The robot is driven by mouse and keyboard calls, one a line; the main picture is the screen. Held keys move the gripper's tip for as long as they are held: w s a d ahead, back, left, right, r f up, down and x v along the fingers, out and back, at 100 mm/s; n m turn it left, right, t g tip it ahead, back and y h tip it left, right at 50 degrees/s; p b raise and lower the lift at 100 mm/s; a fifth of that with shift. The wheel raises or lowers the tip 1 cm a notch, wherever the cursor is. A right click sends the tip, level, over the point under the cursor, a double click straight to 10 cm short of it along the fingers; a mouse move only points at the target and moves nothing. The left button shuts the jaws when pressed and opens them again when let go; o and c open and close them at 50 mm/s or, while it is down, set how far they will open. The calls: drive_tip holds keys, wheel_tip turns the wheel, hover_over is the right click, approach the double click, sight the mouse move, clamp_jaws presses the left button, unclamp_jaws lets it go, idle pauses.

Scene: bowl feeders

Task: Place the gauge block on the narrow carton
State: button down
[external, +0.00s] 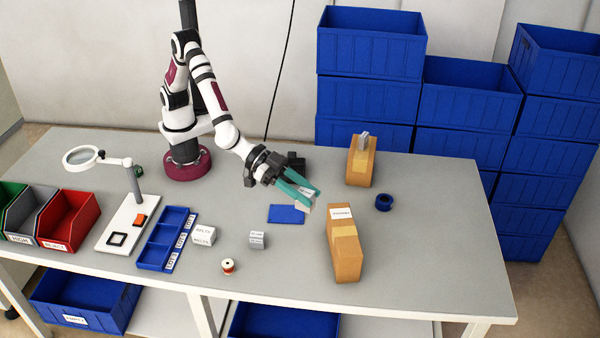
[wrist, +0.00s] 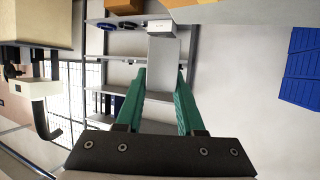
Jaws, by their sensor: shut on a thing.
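My gripper (external: 307,200) with teal fingers is shut on a grey block, which I take to be the gauge block (wrist: 163,62). In the wrist view the block sticks out past the fingertips. In the external view the gripper is in front of the arm, above the table near a blue mat, and the block is partly hidden by the fingers. Two brown cartons stand to its right: a front carton (external: 346,262) with a white label on top, and a back carton (external: 360,172) with a small grey piece (external: 364,138) on it. I cannot tell which is the narrow carton.
The blue mat (external: 286,214) lies beneath the gripper. A blue ring (external: 384,202) is right of the cartons. A small grey block (external: 257,240), a spool (external: 228,266), white boxes (external: 204,236) and a blue tray (external: 150,250) lie left. The table's right end is clear.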

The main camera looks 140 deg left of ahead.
drive_tip(key=shift+w+d+r, duration=0.2)
drive_tip(key=shift+w+r, duration=0.15)
drive_tip(key=shift+w, duration=0.05)
drive_tip(key=w+a+f, duration=0.1)
drive_tip(key=a+f, duration=0.1)
drive_tip(key=a, duration=0.1)
drive_tip(key=w+a+f, duration=0.1)
drive_tip(key=a+f, duration=0.1)
drive_tip(key=a, duration=0.2)
drive_tip(key=w+a+f, duration=0.1)
drive_tip(key=a+f, duration=0.1)
drive_tip(key=a, duration=0.1)
drive_tip(key=shift+a+f, duration=0.3)
drive_tip(key=shift+f, duration=0.1)
drive_tip(key=shift+w+f, duration=0.1)
drive_tip(key=shift+f, duration=1.8)
drive_tip(key=shift+f, duration=0.1)
drive_tip(key=c, duration=0.5)
unclamp_jaws()
